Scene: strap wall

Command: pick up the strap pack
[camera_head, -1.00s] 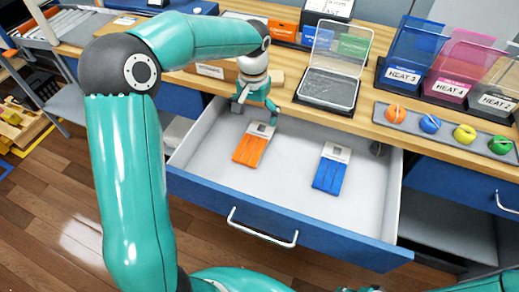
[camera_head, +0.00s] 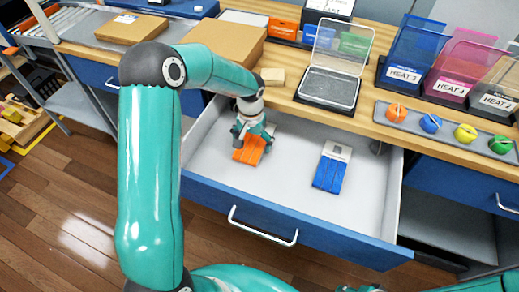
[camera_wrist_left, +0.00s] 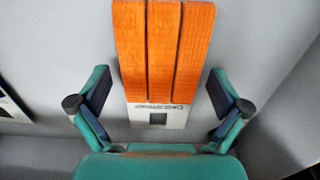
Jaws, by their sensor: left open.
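An orange strap pack (camera_head: 250,152) with a white label card lies in the open drawer (camera_head: 300,190), towards its left side. A blue strap pack (camera_head: 331,172) with a white card lies further right in the same drawer. My left gripper (camera_head: 254,137) is over the card end of the orange pack and hides part of it. In the left wrist view the orange pack (camera_wrist_left: 162,50) runs up between the open fingers of my left gripper (camera_wrist_left: 160,108). A finger stands on each side, apart from the pack. My right gripper is not in view.
The wooden counter (camera_head: 290,103) runs behind the drawer. On it stand a clear-lidded case (camera_head: 330,85), cardboard boxes (camera_head: 215,40), heat-labelled holders (camera_head: 405,75) and a tray of coloured rolls (camera_head: 430,123). The drawer front (camera_head: 290,222) is a raised edge.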

